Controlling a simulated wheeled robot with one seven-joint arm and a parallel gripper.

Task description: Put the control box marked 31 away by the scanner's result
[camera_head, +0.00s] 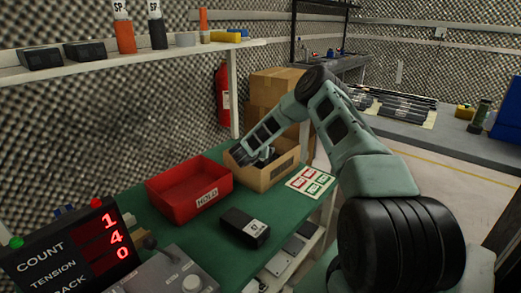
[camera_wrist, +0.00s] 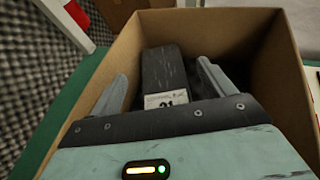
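The control box marked 31 (camera_wrist: 165,72) is black with a white label. In the wrist view it is inside the cardboard carton (camera_wrist: 268,75), between my gripper's fingers. My gripper (camera_wrist: 163,85) is open, with a visible gap on each side of the box. In the head view my gripper (camera_head: 262,157) reaches down into the carton (camera_head: 267,181) on the green table, and I cannot make out box 31 there. The box's far end and the carton floor are in shadow.
A red bin labelled HOLD (camera_head: 187,206) stands left of the carton. Another black box (camera_head: 244,227) with a white label lies in front. A card with red and green marks (camera_head: 310,181) lies right of the carton. A display (camera_head: 72,254) reads COUNT 1, TENSION 4.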

